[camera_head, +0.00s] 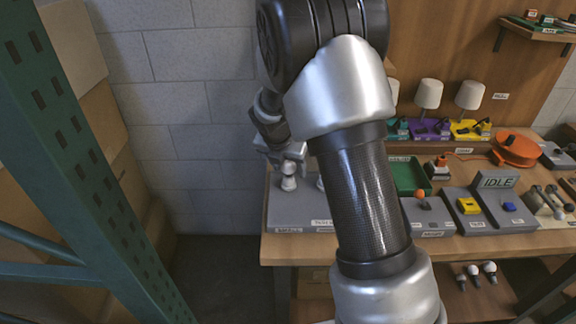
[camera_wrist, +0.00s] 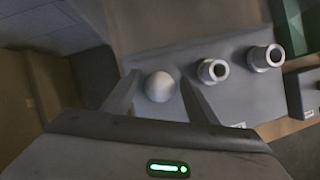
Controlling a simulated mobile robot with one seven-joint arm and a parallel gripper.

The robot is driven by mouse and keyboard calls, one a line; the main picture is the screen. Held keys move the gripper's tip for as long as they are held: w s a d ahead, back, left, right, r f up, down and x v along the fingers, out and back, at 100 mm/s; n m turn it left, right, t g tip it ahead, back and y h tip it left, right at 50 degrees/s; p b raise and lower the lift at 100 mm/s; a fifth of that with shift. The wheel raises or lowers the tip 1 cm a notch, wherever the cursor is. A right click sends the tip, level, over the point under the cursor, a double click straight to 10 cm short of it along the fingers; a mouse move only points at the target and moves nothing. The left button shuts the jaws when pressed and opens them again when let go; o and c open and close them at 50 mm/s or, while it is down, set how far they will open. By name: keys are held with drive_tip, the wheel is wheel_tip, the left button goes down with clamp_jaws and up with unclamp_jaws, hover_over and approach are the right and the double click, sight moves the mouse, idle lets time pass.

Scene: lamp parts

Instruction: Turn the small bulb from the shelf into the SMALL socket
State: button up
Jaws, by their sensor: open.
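A round white bulb (camera_wrist: 160,87) stands at the left end of the grey socket block (camera_head: 300,212). In the head view the bulb (camera_head: 288,184) is upright, just under my gripper (camera_head: 289,158). In the wrist view my gripper (camera_wrist: 160,80) is open, one finger on each side of the bulb, with a gap visible by the right finger. The socket under the bulb is hidden by it. Two empty sockets stand to its right, a middle one (camera_wrist: 212,70) and a wider one (camera_wrist: 265,57).
Several bulbs (camera_head: 475,274) are on the lower shelf at the right. A green tray (camera_head: 407,175) and grey stations with yellow and blue parts are right of the block. A green rack post (camera_head: 75,150) and cardboard boxes are at the left. My arm hides part of the table.

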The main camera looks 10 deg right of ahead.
drive_tip(key=shift+c, duration=0.3)
drive_tip(key=c, duration=0.9)
drive_tip(key=shift+a+f+m, duration=0.1)
drive_tip(key=shift+m, duration=0.5)
drive_tip(key=m, duration=0.1)
drive_tip(key=m+g+h, duration=0.1)
drive_tip(key=m, duration=0.1)
drive_tip(key=shift+r+m, duration=0.2)
drive_tip(key=shift+m, duration=0.1)
drive_tip(key=shift+f+m+g+h+p, duration=0.15)
drive_tip(key=shift+m+g+h+p, duration=0.4)
drive_tip(key=shift+m, duration=0.45)
drive_tip(key=m+g+p, duration=0.1)
drive_tip(key=m, duration=0.2)
drive_tip(key=shift+m+g+p, duration=0.3)
drive_tip(key=shift+g+p, duration=0.05)
drive_tip(key=shift+m+g+p, duration=0.5)
drive_tip(key=shift+m+g, duration=0.1)
drive_tip(key=shift+m, duration=1.1)
